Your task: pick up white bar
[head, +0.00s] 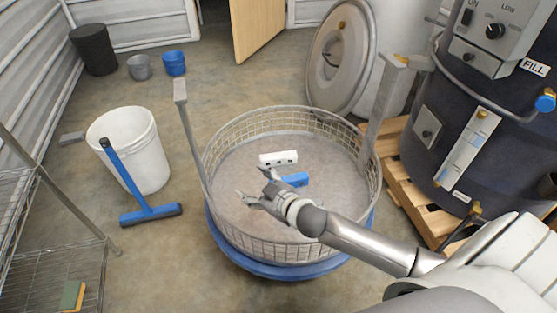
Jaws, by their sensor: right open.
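The white bar (278,158) with dark marks on its side lies inside the round wire basket (222,148), a little above the basket's middle in the head view. A blue object (294,180) lies just below it, partly hidden by my gripper. My right gripper (252,184) reaches over the basket from the lower right. Its fingers are spread and empty, pointing left, below and left of the bar and apart from it. My left gripper is not in view.
The basket has two upright posts and a blue base (270,269). A dark hopper (465,140) on a wooden pallet (408,185) stands at the right. A white bucket (130,150), blue squeegee (150,208) and wire shelf (25,235) are at the left. A round lid (340,60) leans behind.

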